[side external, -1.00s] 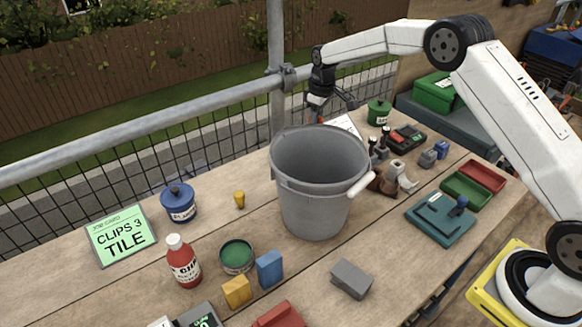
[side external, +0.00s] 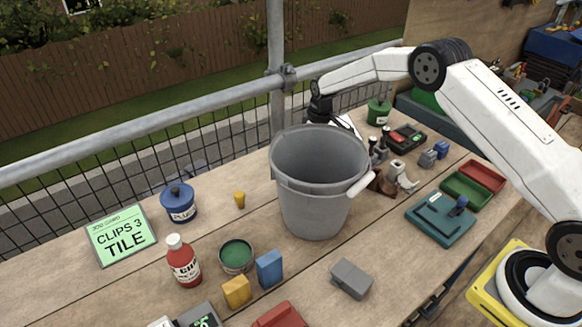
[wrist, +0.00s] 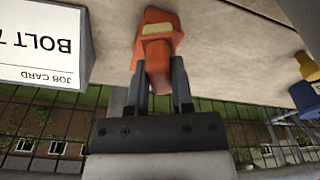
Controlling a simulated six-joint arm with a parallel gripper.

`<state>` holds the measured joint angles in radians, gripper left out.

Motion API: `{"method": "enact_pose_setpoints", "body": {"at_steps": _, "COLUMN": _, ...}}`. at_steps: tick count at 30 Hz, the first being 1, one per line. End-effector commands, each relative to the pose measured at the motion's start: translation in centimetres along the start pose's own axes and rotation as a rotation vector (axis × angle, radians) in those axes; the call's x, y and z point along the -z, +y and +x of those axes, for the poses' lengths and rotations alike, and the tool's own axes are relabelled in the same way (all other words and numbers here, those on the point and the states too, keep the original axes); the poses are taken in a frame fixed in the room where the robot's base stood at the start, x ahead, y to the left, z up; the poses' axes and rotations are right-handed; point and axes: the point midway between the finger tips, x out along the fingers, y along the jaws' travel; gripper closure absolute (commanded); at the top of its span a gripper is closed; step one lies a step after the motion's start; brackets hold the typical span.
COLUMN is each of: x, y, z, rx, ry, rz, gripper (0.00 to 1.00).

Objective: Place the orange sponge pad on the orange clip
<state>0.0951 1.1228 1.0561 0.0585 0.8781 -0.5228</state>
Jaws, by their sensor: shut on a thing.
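In the wrist view my gripper (wrist: 160,88) is shut on an orange block, which I take for the orange sponge pad (wrist: 156,67). Just beyond its far end is a darker orange piece with a cream patch, which looks like the orange clip (wrist: 168,18). The two overlap in this view, so I cannot tell whether they touch. In the side view the grey bucket (side external: 318,190) hides my fingers, the pad and the clip.
A white job card (wrist: 40,45) stands left of the gripper in the wrist view. A blue and yellow item (wrist: 306,85) is at the right edge. Mesh railing runs along the bench's edge. In the side view, dark-handled tools (side external: 378,150) stand right of the bucket.

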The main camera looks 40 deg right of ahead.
Motion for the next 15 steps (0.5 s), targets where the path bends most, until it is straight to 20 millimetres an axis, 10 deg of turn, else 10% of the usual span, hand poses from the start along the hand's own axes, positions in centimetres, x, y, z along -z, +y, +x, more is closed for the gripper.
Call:
{"method": "enact_pose_setpoints", "body": {"at_steps": 13, "x": -0.02, "y": 0.01, "z": 0.45, "rx": 0.0, "ry": 0.001, "rz": 0.0, "gripper": 1.0}}
{"method": "enact_pose_setpoints", "body": {"at_steps": 14, "x": -0.02, "y": 0.01, "z": 0.44, "rx": 0.0, "ry": 0.001, "rz": 0.0, "gripper": 0.65}}
{"method": "enact_pose_setpoints", "body": {"at_steps": 15, "x": -0.02, "y": 0.01, "z": 0.42, "rx": 0.0, "ry": 0.001, "rz": 0.0, "gripper": 0.53}}
